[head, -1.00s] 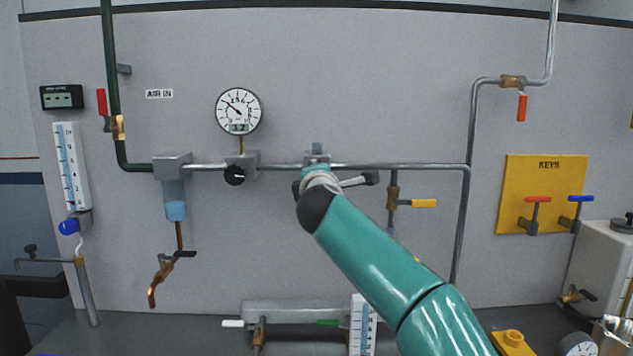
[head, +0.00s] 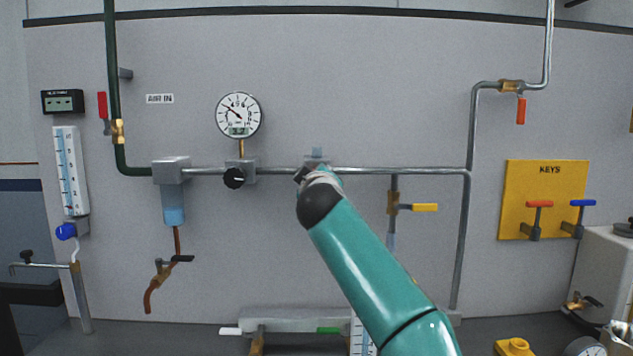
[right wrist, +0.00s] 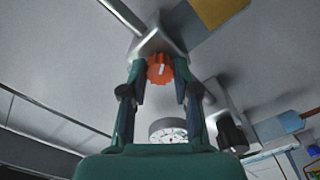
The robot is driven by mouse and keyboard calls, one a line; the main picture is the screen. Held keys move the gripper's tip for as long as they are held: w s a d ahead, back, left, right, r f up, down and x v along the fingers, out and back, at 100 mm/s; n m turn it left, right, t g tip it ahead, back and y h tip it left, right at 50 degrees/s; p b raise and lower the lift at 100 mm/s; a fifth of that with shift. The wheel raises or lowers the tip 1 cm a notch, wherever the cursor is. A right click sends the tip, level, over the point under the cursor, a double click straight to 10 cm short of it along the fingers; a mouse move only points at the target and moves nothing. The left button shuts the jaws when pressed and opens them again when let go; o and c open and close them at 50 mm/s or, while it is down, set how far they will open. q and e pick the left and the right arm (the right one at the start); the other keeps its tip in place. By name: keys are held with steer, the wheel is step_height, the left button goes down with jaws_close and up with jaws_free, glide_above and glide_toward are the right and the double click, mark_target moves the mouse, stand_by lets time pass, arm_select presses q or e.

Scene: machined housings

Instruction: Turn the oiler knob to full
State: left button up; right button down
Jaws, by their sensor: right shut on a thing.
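The orange oiler knob (right wrist: 159,69) sits under a grey block (right wrist: 158,38) in the right wrist view, with a pale mark on its face. My right gripper (right wrist: 160,76) is shut on the knob, one finger on each side. No scale around the knob is readable. My left gripper is in neither view.
A round gauge (head: 239,115) and a black knob (head: 234,178) are left of my wrist. The filter bowl (head: 173,205) hangs farther left. A yellow-handled valve (head: 424,207) is close on the right. The yellow keys board (head: 544,200) is farther right.

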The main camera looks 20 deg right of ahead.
steer(key=m, duration=0.3)
steer(key=f+m, duration=0.1)
steer(key=m, duration=0.2)
steer(key=shift+w+a+m+b, duration=0.1)
steer(key=shift+m+b, duration=0.2)
stand_by(0.4)
steer(key=c, duration=0.9)
jaws_free()
steer(key=shift+r, duration=0.1)
steer(key=shift+o, duration=0.2)
steer(key=shift+s+r, duration=0.2)
steer(key=shift+r, duration=0.05)
steer(key=shift+s, duration=0.1)
steer(key=v, duration=1.1)
steer(key=shift+s, duration=0.2)
